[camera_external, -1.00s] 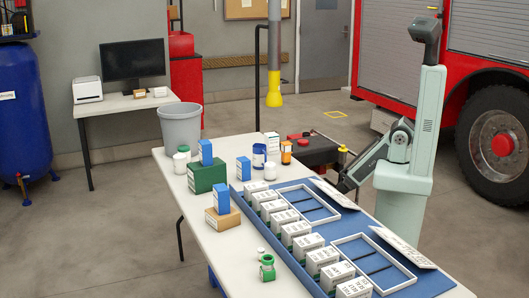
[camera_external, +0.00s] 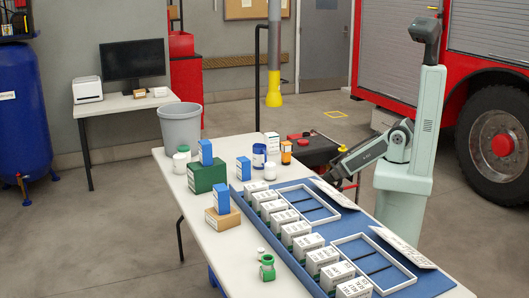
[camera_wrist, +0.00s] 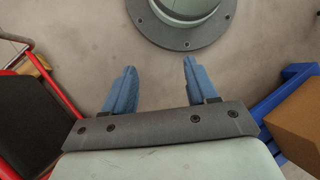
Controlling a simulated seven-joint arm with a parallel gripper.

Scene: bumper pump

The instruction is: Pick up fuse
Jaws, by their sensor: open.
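I cannot make out a thing that is clearly a fuse in either view. Several white labelled boxes (camera_external: 294,230) stand in a row on the blue tray (camera_external: 237,190) on the table. My gripper (camera_wrist: 160,80) is open in the wrist view, its two blue fingers apart over bare floor with nothing between them. In the external view my dark lower arm reaches down left beside the table's far right side, and the fingers are too small to tell there.
The white table (camera_external: 190,248) also carries blue boxes (camera_external: 205,152), a green box (camera_external: 207,175), a tan box (camera_external: 222,218), and small bottles. White frames (camera_external: 370,262) lie on the tray. A red and black cart (camera_external: 315,150) stands behind. A brown box (camera_wrist: 298,120) shows at the wrist view's right.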

